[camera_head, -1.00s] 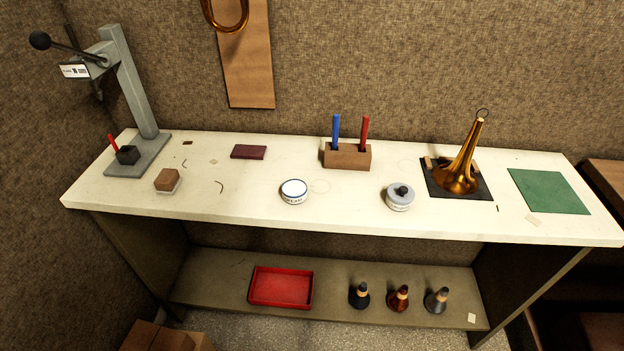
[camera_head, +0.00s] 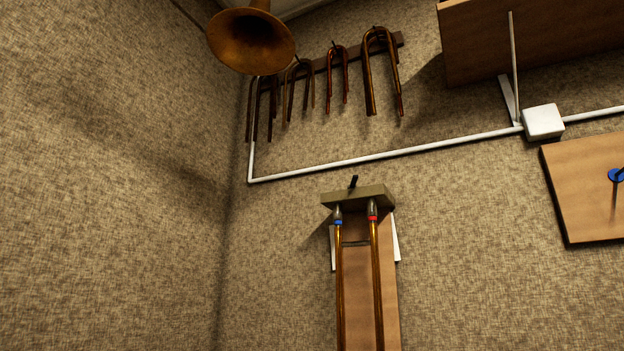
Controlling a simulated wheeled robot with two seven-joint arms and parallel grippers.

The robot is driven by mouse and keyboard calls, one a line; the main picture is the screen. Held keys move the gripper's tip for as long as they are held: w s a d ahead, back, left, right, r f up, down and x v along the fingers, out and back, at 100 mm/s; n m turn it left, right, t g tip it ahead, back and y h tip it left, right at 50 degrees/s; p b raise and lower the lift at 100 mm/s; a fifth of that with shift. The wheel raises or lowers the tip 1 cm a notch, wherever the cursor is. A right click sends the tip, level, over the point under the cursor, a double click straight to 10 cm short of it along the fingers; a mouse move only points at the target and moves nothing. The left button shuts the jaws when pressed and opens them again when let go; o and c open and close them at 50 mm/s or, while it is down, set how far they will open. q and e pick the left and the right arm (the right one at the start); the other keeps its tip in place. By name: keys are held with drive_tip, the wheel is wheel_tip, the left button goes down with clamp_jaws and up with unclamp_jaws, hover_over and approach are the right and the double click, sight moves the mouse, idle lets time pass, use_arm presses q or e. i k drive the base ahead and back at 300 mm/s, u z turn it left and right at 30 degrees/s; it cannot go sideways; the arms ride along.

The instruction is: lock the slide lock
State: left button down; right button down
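A brass trombone slide (camera_head: 377,270) hangs upright on the wall, its two tubes running down out of the bottom of the view. One tube has a blue band (camera_head: 338,222) and the other a red band (camera_head: 373,217) near its top. The tube tops meet a grey-olive block (camera_head: 357,196) on a wooden backboard (camera_head: 358,300). A small black peg or lever (camera_head: 353,182) stands on the block. I cannot tell which part is the slide lock, nor its state. Neither of my grippers is in view.
A brass bell (camera_head: 251,40) hangs high at the left. Several bent tubes hang from a wooden rail (camera_head: 320,66). A white pipe (camera_head: 400,152) runs along the wall to a white box (camera_head: 543,121). A wooden board (camera_head: 580,190) with a blue disc is at the right.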

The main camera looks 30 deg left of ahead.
sight(354, 181)
drive_tip(key=u, duration=0.9)
drive_tip(key=i, duration=0.5)
drive_tip(key=z, duration=0.8)
